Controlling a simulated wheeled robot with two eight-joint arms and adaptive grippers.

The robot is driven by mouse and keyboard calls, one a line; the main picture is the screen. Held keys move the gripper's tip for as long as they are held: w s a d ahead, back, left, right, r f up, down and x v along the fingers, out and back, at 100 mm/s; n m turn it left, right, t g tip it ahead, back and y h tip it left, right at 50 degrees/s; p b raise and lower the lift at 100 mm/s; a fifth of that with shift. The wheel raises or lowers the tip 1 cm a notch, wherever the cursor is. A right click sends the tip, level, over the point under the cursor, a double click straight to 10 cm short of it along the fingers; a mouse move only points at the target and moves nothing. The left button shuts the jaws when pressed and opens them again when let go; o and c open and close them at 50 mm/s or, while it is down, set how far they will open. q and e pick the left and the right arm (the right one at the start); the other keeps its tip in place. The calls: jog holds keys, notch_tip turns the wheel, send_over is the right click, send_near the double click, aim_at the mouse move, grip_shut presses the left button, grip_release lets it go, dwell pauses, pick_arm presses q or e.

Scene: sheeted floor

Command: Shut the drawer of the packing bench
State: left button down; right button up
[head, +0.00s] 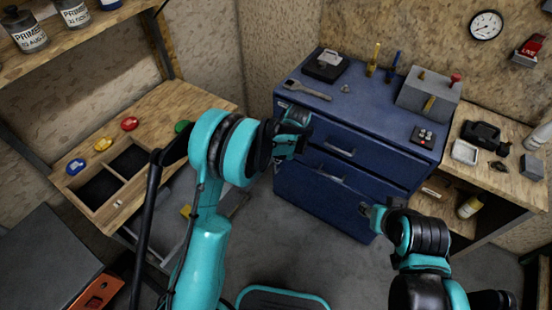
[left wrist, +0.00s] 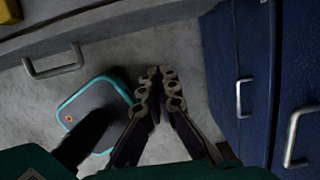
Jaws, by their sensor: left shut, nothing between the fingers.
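The packing bench (head: 160,104) is the wooden bench at the left. Below its top a grey drawer (head: 228,203) stands pulled out, partly hidden by my left arm, with a yellow thing (head: 186,211) in it. In the left wrist view the drawer's grey front (left wrist: 125,38) with its metal handle (left wrist: 54,70) is at the upper left. My left gripper (left wrist: 158,76) is shut and empty, apart from the drawer, over the floor; in the head view it is before the blue cabinet. My right gripper (head: 370,210) is at the right, its jaws too small to judge.
The blue drawer cabinet (head: 325,190) stands close to my left gripper. A second wooden bench (head: 520,187) is at the right. Coloured pieces and a divided tray (head: 113,175) are on the packing bench. Grey floor (head: 310,250) is free between.

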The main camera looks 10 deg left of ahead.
pick_arm(q)
jog(key=w+a+f+b, duration=0.2)
jog(key=a+f, duration=0.3)
jog(key=f, duration=0.3)
jog(key=shift+w+a+b, duration=0.2)
jog(key=shift+a+b, duration=0.15)
jog(key=shift+b, duration=0.4)
jog(key=w+a, duration=0.2)
jog(key=a, duration=0.4)
jog(key=w+a, duration=0.3)
jog(key=a, duration=0.4)
jog(key=w+a, duration=0.3)
jog(key=a, duration=0.4)
jog(key=shift+b, duration=0.4)
jog(key=shift+w+a+r, duration=0.1)
jog(key=shift+w, duration=0.05)
jog(key=shift+a, duration=0.1)
